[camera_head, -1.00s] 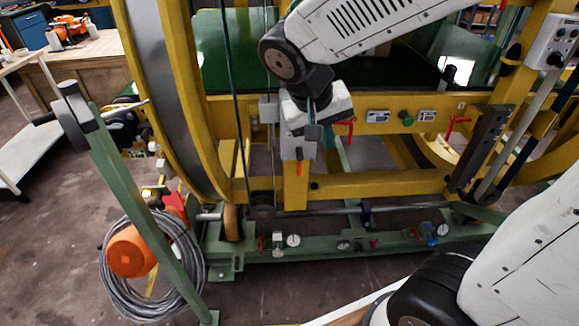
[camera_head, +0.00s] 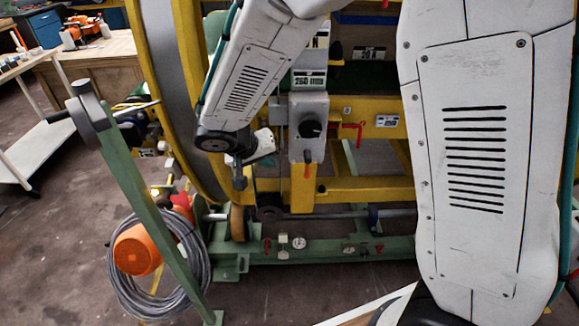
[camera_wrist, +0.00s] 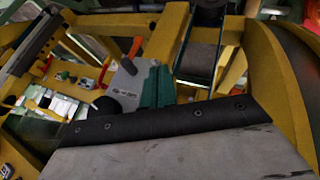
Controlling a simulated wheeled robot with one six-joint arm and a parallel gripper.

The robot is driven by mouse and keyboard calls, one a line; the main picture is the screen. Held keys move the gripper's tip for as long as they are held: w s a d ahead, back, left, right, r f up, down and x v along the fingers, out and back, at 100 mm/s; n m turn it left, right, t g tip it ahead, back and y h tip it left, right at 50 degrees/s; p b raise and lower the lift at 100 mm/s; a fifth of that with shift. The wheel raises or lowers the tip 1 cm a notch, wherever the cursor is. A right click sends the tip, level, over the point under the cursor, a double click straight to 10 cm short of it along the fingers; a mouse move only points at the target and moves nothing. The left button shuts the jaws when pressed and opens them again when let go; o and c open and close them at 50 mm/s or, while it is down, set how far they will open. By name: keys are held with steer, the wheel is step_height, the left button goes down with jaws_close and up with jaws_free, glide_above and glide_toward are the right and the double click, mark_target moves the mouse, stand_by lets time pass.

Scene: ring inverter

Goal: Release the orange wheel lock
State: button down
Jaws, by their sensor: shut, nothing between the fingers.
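No part is clearly marked as the wheel lock. A small orange-red lever (camera_head: 307,167) hangs below a grey control box (camera_head: 309,118) with a black knob on the yellow frame. My gripper (camera_head: 240,183) is to the left of the box in the head view, pointing down and apart from the lever. In the wrist view its teal fingers (camera_wrist: 158,87) are together and empty, beside the box. The fingertips are small and dark in the head view.
The large yellow ring frame (camera_head: 185,80) stands behind my arm. A green post (camera_head: 140,195) leans at left, with an orange round housing (camera_head: 137,250) and coiled grey cable (camera_head: 190,270). A green base rail (camera_head: 330,247) carries gauges. My arm hides the right side.

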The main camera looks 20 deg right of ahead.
mark_target(307, 173)
steer(key=w+d+f, duration=0.2)
steer(key=d+f, duration=0.5)
steer(key=d, duration=0.2)
steer(key=shift+w+f, duration=0.3)
steer(key=shift+f, duration=0.05)
steer(key=shift+d+f+g+h, duration=0.15)
steer(key=shift+f+g+h, duration=0.15)
steer(key=shift+h, duration=0.5)
steer(key=h, duration=0.1)
steer(key=n+h, duration=0.1)
steer(key=d+f+h, duration=0.1)
steer(key=h, duration=0.1)
steer(key=shift+s+d+n+g, duration=0.1)
steer(key=shift+s+n+g, duration=0.2)
steer(key=shift+n, duration=0.1)
steer(key=shift+s+d+n+h, duration=0.2)
steer(key=shift+d+n+h, duration=0.35)
steer(key=shift+h, duration=0.7)
steer(key=shift+s+d+n+h, duration=0.15)
steer(key=shift+d+n+h, duration=0.35)
steer(key=shift+h, duration=0.75)
steer(key=shift+d+r, duration=0.1)
steer(key=shift+d, duration=0.1)
